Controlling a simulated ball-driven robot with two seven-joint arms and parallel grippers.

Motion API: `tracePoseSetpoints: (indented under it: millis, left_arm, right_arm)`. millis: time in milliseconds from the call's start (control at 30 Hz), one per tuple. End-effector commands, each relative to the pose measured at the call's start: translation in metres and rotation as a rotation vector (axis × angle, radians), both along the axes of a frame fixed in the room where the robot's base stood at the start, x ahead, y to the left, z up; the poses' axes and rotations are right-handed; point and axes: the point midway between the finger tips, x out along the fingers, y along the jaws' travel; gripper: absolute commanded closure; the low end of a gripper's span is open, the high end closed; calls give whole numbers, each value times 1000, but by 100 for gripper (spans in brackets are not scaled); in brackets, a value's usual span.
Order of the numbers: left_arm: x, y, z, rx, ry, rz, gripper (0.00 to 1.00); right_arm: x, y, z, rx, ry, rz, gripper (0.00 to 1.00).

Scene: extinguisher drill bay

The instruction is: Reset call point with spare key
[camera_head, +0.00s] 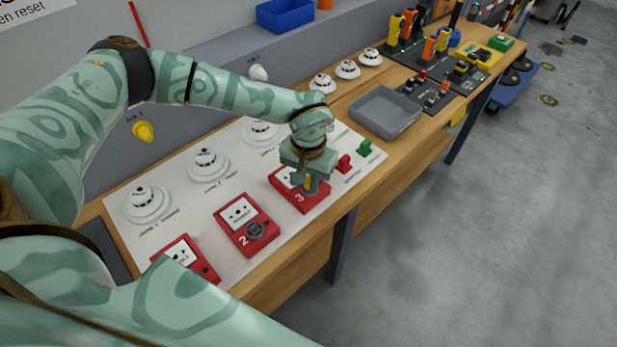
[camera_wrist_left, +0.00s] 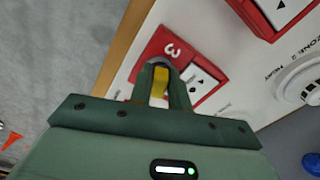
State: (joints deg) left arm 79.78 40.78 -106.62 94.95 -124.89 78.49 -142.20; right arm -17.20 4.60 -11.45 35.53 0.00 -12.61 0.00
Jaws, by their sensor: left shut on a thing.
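My left gripper (camera_head: 309,186) is over the red call point numbered 3 (camera_head: 282,186). It is shut on a small yellow piece that looks like the key (camera_wrist_left: 160,83). In the left wrist view the yellow piece stands between the fingers, over the face of call point 3 (camera_wrist_left: 156,45). Its lower end is hidden, so I cannot tell whether it is in the call point. Call point 2 (camera_head: 236,215), with a dark round piece on it, and call point 1 (camera_head: 182,258), partly behind my arm, sit to the left. My right gripper is not in view.
White detectors (camera_head: 206,163) stand on the white panel behind the call points. A red knob (camera_head: 344,163) and a green knob (camera_head: 365,148) are just right of the gripper. A grey tray (camera_head: 386,112) lies farther right. A yellow item (camera_head: 143,131) is on the back wall.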

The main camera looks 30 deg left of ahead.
Motion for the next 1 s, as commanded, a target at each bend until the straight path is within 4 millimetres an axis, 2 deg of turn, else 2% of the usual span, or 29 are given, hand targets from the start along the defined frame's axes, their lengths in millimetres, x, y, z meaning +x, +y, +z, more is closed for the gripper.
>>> tracePoseSetpoints:
  millis: [467, 800, 1000]
  left_arm:
    - [0, 0, 0, 0, -1, -4, 100]
    - [1, -1, 1, 0, -1, 174, 100]
    - [1, -1, 0, 0, -2, 196, 100]
  right_arm:
    - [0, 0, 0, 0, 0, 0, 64]
    - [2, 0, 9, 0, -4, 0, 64]
    - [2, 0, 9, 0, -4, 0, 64]
